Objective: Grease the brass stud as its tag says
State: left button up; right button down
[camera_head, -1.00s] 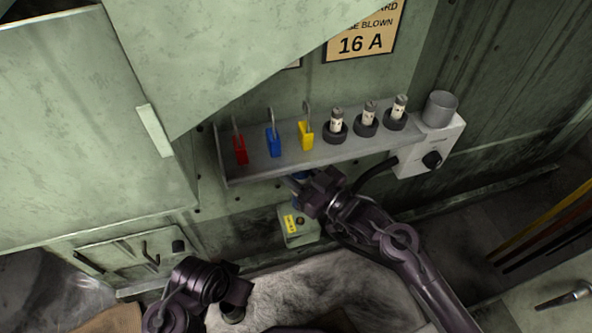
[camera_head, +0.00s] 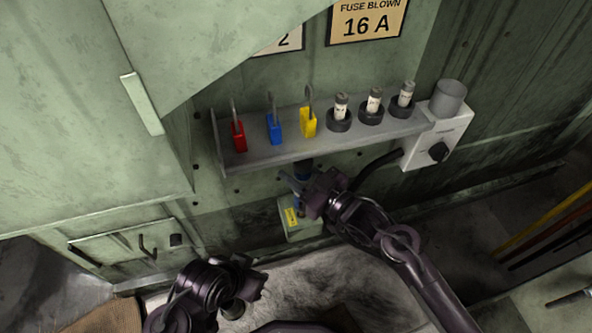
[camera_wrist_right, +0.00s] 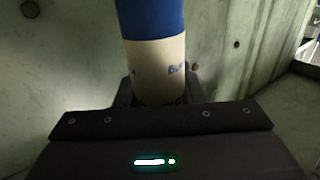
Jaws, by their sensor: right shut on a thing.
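My right gripper (camera_head: 308,190) is in front of the wall, just below the shelf. It is shut on a blue cylinder with a cream label, seen in the right wrist view (camera_wrist_right: 152,18); only part of the label's lettering shows. In the head view only a little dark blue shows above the gripper. A pale green box (camera_head: 303,232) with a yellow tag (camera_head: 292,217) is just below this gripper. The tag's text is too small to read. I cannot make out the brass stud. My left gripper (camera_head: 248,290) is low in the head view, its jaws unclear.
A cabinet (camera_head: 70,120) fills the left.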

jog(key=shift+s+f+b, duration=0.1)
jog(key=shift+f+b, duration=0.3)
jog(key=shift+f, duration=0.45)
dwell(0.6)
jog(key=shift+r, duration=0.1)
jog(key=shift+r+p, duration=0.45)
jog(key=shift+p, duration=0.3)
jog(key=shift+f+b, duration=0.3)
jog(key=shift+f, duration=0.15)
dwell(0.7)
jog(key=shift+r, duration=0.1)
jog(key=shift+r+p, duration=0.45)
jog(key=shift+p, duration=0.3)
